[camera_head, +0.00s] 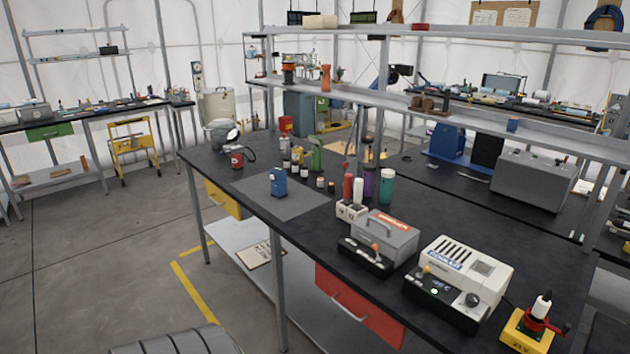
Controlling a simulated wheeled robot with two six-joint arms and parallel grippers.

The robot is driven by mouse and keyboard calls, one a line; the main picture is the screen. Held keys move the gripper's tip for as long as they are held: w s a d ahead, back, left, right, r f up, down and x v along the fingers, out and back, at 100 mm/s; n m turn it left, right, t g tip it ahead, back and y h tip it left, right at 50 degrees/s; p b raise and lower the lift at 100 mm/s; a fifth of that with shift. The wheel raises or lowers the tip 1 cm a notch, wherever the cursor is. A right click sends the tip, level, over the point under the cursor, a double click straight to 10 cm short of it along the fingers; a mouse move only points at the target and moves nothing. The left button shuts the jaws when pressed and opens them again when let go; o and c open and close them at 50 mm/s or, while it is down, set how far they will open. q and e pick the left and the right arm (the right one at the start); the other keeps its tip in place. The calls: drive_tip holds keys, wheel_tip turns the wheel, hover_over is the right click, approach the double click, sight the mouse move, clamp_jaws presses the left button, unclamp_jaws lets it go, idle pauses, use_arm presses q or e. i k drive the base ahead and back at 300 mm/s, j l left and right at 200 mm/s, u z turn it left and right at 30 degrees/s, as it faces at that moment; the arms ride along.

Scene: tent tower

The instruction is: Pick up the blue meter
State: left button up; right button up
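The blue meter (278,183) is a small upright blue device with a lighter patch on its front. It stands on a grey mat (288,208) on the long black workbench (335,222), left of the middle of the head view. Nothing is touching it from above, and its front side is unobstructed. Neither of my grippers is in view.
Small bottles (297,160), a green device (316,154) and a red can (237,160) stand near the meter. Tall cylinders (386,188), grey boxes (385,236) and a white machine (467,264) fill the bench's right. Open floor (110,250) lies left.

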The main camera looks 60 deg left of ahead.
sight(278, 185)
drive_tip(key=u, duration=2.1)
drive_tip(key=z, duration=0.15)
